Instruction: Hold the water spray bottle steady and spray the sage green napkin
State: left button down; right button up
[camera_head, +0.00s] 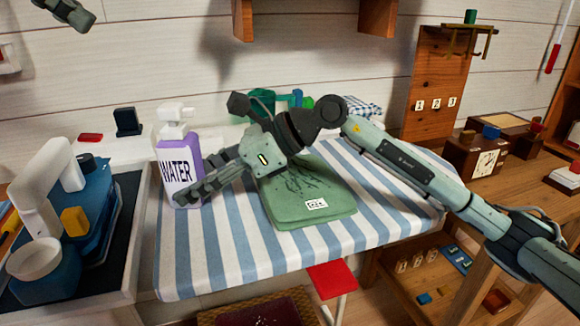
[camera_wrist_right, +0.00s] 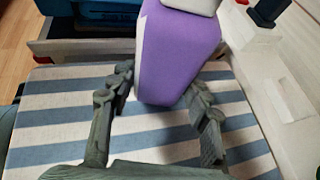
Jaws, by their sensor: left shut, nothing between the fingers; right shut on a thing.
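The water spray bottle (camera_head: 176,172) is purple with a white spray head and a "WATER" label. It stands upright at the left of the striped table. My right gripper (camera_head: 186,192) reaches across from the right and is shut on the bottle's lower body. In the right wrist view the purple bottle (camera_wrist_right: 178,50) sits between its two fingers. The sage green napkin (camera_head: 318,203) lies folded at mid-table, with dark marks and a small white tag. My right wrist hides part of its far side. My left gripper (camera_head: 70,14) is shut and empty, high at the upper left.
The blue-and-white striped cloth (camera_head: 235,255) is bare in front of the napkin. A white and blue machine (camera_head: 50,190) stands left of the table. A clock box (camera_head: 484,162) and a wooden rack (camera_head: 440,85) stand at the right. A red stool (camera_head: 332,279) is below the table edge.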

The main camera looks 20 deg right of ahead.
jog(key=shift+f, duration=0.15)
jog(key=o, duration=0.9)
jog(key=shift+w, duration=0.1)
jog(key=shift+o, duration=0.2)
